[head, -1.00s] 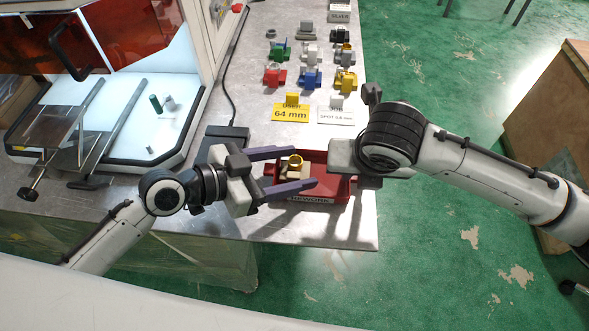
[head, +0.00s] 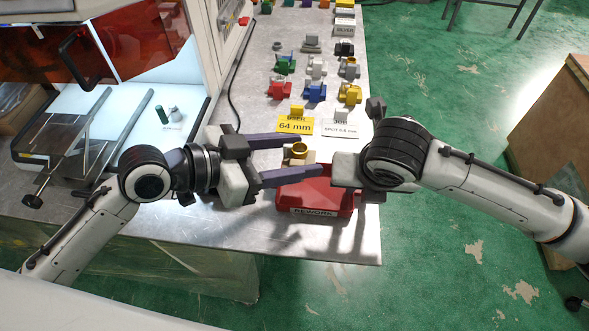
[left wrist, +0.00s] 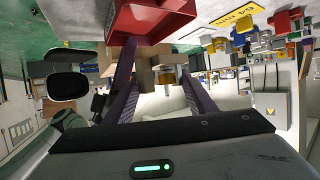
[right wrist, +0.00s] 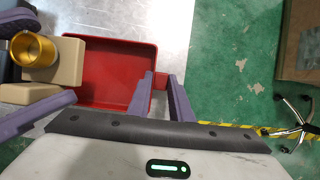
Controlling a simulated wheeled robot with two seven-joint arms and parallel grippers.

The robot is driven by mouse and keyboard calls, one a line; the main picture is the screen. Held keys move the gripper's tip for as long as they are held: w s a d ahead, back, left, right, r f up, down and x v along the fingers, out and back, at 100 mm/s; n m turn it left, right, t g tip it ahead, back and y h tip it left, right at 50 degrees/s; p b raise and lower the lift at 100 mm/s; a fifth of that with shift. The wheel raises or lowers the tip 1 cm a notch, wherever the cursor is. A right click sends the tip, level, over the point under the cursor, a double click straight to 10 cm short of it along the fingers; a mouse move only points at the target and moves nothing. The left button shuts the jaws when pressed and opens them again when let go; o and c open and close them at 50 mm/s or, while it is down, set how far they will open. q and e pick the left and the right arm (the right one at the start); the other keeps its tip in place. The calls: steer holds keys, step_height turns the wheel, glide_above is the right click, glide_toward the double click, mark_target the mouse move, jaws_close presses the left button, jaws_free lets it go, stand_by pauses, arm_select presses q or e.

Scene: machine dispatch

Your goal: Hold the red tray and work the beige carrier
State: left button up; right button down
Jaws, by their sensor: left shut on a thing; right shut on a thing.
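The red tray (head: 322,194), labelled REWORK, sits at the table's front right corner. My right gripper (right wrist: 161,82) is shut on the tray's side wall. The beige carrier (right wrist: 68,62), a block with a gold ring (right wrist: 32,50) on it, is between the purple fingers of my left gripper (head: 312,154), which is shut on it. In the head view the carrier (head: 309,158) is at the tray's back edge, partly hidden by a finger. In the right wrist view it appears above the tray's left side. The tray's visible floor (right wrist: 112,70) is empty.
Several coloured parts, such as a red one (head: 280,90), stand farther back. A machine with an orange window (head: 120,35) is at left.

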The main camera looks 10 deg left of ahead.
arm_select(q)
steer(key=shift+r, duration=1.25)
arm_select(e)
steer(key=c, duration=1.5)
jaws_free()
